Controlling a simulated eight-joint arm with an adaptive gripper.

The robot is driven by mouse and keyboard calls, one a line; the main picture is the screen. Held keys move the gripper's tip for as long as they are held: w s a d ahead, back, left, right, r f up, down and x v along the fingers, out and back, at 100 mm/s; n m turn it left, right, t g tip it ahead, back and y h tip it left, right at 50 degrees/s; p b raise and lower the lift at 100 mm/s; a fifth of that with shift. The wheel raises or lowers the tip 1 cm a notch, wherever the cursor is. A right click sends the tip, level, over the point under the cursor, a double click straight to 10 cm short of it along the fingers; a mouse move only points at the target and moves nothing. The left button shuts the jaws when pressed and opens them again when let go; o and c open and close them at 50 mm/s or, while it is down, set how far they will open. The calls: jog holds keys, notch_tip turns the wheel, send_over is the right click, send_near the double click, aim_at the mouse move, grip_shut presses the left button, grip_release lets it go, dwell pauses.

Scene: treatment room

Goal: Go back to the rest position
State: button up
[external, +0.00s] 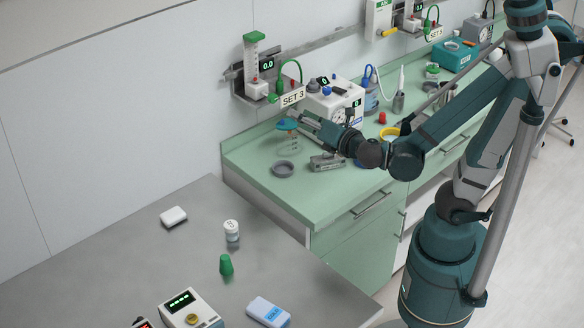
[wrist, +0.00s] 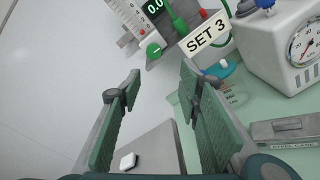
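My gripper (external: 296,120) is over the green counter (external: 246,161), in front of the SET 3 sign (external: 293,97). In the wrist view my gripper (wrist: 155,92) has its two fingers wide apart with nothing between them. A clear bottle with a teal cap (external: 287,125) stands on the counter close by the fingertips. It also shows in the wrist view, where the bottle's teal cap (wrist: 221,69) is beyond the right finger, which partly hides the bottle. I cannot tell whether the bottle and finger touch.
A white gauge box (external: 335,103) stands behind my gripper. A steel case (external: 327,162) and grey dish (external: 284,169) are on the counter below. A wall flowmeter (external: 254,65) hangs at left. The grey table (external: 120,250) holds several small items. The space above it is free.

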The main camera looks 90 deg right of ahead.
jog(key=s+a+f+m+g+y, duration=0.25)
jog(key=a+f+m+y, duration=0.4)
jog(key=a+m, duration=0.45)
jog(key=s+a+m+g+y, duration=0.1)
jog(key=s+a+m+y, duration=0.1)
jog(key=a+m, duration=0.2)
jog(key=s+a+m+g+y, duration=0.1)
jog(key=s+a+m+y, duration=0.2)
jog(key=a, duration=0.7)
jog(key=shift+m+y, duration=0.35)
jog(key=shift+m, duration=0.05)
